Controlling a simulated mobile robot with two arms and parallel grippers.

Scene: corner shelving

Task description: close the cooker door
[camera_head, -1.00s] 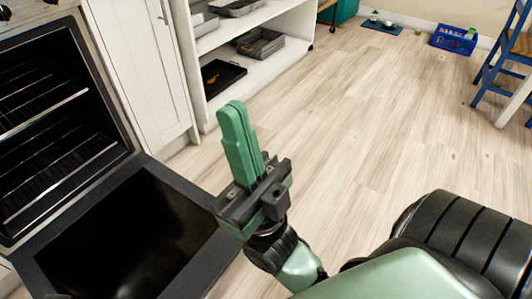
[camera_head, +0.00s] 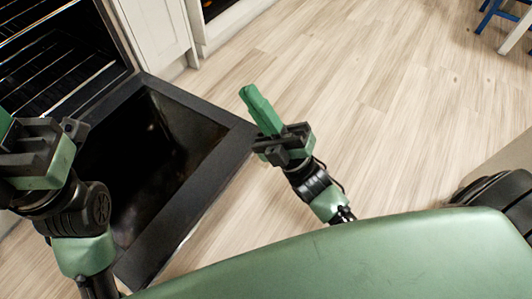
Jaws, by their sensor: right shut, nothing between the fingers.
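The cooker (camera_head: 112,48) stands at the upper left, with wire racks in its dark cavity. Its door (camera_head: 190,203) is folded down, wide open, with its dark inner face up. My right gripper (camera_head: 252,97) is shut and empty, just right of the door's outer corner in the picture. I cannot tell its height above the floor. My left gripper (camera_head: 8,125) is at the left edge and covers part of the door and cavity. Its fingers are mostly cut off by the frame, so its opening does not show.
A white cabinet (camera_head: 155,30) stands right of the cooker, with part of an open shelf unit beside it. Blue chair legs (camera_head: 490,15) show at the top right. The wooden floor (camera_head: 375,110) right of the door is clear.

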